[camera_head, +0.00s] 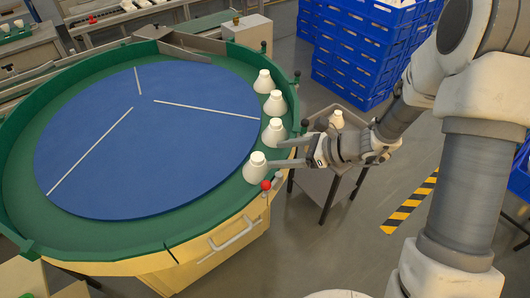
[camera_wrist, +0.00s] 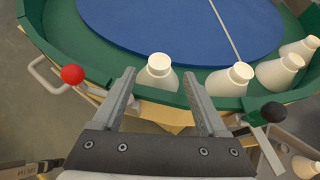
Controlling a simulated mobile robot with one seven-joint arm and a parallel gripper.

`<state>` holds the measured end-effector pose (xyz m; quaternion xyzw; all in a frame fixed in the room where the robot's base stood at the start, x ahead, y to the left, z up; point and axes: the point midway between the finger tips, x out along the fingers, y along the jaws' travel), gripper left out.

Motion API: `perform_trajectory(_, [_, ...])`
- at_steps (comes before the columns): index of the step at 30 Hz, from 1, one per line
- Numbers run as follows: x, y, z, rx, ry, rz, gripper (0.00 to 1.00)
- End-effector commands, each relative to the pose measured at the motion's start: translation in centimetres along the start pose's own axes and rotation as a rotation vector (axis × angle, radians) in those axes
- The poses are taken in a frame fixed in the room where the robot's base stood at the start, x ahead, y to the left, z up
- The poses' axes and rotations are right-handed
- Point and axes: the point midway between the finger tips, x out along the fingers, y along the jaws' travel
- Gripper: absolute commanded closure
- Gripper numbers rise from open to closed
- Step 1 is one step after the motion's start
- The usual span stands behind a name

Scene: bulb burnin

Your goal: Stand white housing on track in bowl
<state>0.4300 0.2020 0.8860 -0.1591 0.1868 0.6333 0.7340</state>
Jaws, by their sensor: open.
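Several white housings stand upright, narrow neck up, in a row on the green track (camera_head: 210,197) along the right side of the bowl. The nearest housing (camera_head: 257,167) is by the red knob; the others (camera_head: 274,131) stand farther back. In the wrist view this nearest housing (camera_wrist: 158,76) shows between and just beyond the fingertips. My gripper (camera_head: 279,153) is open over the bowl's right rim, with its fingers pointing at that housing. The gripper (camera_wrist: 159,76) is empty in the wrist view, and contact with the housing cannot be told.
Another white housing (camera_head: 337,119) is in a grey bin on legs (camera_head: 325,160), right of the bowl. The blue disc (camera_head: 150,140) with pale bars is bare. A red knob (camera_head: 266,185) and a black knob (camera_wrist: 273,112) stick up at the rim. Blue crates (camera_head: 360,50) stand behind.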

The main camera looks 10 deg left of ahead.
Motion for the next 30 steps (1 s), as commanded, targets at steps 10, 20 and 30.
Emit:
perform_trajectory(10, [-3.8, 0.0, 0.0, 0.0, 0.0, 0.001, 0.24])
perform_trajectory(20, [-5.3, 1.4, 1.8, -0.132, 0.041, 0.038, 0.24])
perform_trajectory(30, [-11.9, 7.8, 5.9, -0.726, 0.286, 0.203, 0.24])
